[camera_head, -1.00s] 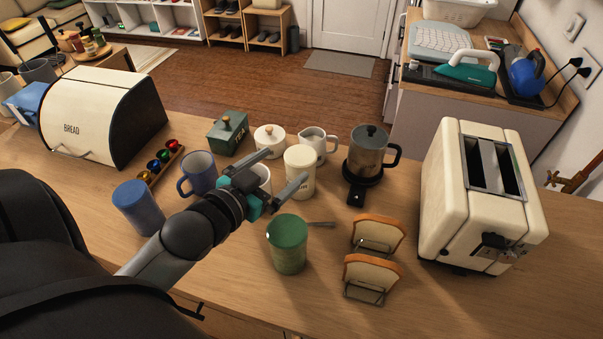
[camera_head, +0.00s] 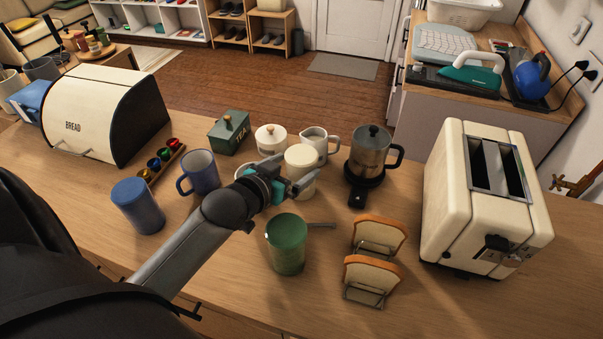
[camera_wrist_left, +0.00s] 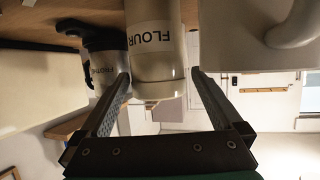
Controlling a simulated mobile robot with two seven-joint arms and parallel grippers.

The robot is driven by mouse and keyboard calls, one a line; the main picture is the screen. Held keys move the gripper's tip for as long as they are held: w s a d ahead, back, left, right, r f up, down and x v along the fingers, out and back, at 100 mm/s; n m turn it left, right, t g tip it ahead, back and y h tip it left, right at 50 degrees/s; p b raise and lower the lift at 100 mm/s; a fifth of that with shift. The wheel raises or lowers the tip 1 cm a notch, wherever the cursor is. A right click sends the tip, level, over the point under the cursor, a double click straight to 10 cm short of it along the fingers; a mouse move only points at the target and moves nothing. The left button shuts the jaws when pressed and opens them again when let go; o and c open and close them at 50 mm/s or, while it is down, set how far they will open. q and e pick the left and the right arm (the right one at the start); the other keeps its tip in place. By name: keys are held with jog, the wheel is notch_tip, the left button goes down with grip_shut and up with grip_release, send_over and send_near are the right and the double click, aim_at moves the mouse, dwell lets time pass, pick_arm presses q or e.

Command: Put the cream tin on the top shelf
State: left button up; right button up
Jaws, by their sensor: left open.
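The cream tin (camera_head: 302,158) stands upright on the wooden counter, partly hidden behind my left gripper (camera_head: 297,172). In the left wrist view, whose picture is upside down, the tin (camera_wrist_left: 156,50) is cream with the word FLOUR and lies ahead between the fingers. My left gripper (camera_wrist_left: 160,102) is open, with a finger towards each side of the tin and a gap visible on both sides. I cannot tell how deep the tin sits between them. My right gripper is not in view. I cannot tell which shelf is the top shelf.
A white mug (camera_wrist_left: 290,40) is close beside the right finger in the wrist view. A toaster (camera_head: 480,200) stands right.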

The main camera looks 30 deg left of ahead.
pick_arm(q)
jog(key=shift+w+f, duration=0.1)
jog(key=shift+w, duration=0.6)
jog(key=shift+b+x, duration=0.4)
jog(key=shift+x, duration=1.7)
jog(key=shift+d+r, duration=0.15)
jog(key=shift+r, duration=0.1)
grip_shut()
notch_tip(320, 180, up, 20)
jog(key=p, duration=0.5)
jog(key=s+d+b, duration=0.2)
jog(key=d+b, duration=0.8)
jog(key=d, duration=0.2)
